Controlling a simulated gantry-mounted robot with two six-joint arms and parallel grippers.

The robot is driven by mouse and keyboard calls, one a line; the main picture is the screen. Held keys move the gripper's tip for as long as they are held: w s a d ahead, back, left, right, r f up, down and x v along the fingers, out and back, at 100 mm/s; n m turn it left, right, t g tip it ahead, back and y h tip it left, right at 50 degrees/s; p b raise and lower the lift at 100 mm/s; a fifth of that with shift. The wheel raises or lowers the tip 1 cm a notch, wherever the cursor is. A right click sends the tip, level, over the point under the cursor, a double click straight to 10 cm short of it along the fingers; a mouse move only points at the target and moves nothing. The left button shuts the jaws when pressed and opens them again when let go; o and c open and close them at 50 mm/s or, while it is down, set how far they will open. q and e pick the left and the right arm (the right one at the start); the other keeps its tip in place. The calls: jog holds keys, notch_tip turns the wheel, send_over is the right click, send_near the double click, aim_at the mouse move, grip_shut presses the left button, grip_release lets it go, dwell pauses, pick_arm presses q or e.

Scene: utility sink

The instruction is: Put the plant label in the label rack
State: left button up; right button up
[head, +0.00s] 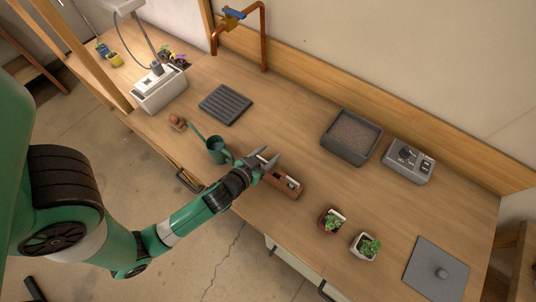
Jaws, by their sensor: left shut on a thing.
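My left gripper (268,163) is over the front middle of the wooden counter, close to the near-left end of the label rack. It is shut on the plant label (262,157), a small pale piece mostly hidden between the fingers. The label rack (283,183) is a small reddish-brown box with pale pieces in it. The gripper partly covers its left end, and I cannot tell whether the label touches the rack. My right gripper is not in view.
A green watering can (216,150) stands just left of the gripper. Two potted succulents (332,221) (367,246) are to the right. A soil tray (350,136), grey control box (408,161), ribbed mat (225,104) and grey lid (436,272) lie around. The middle counter behind the rack is clear.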

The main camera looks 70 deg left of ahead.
aim_at(262, 161)
pick_arm(q)
jog(key=shift+f, duration=0.2)
jog(key=o, duration=1.3)
jog(key=shift+r, duration=0.15)
jog(key=shift+s+d+r, duration=0.1)
jog(key=shift+r, duration=0.05)
jog(key=v, duration=0.3)
jog(key=b+v, duration=0.1)
jog(key=v, duration=0.3)
jog(key=shift+s+d, duration=0.25)
jog(key=shift+d, duration=0.05)
jog(key=shift+p+v, duration=0.9)
jog(key=shift+v, duration=1.1)
jog(key=shift+a+r, duration=0.1)
jog(key=shift+a, duration=0.05)
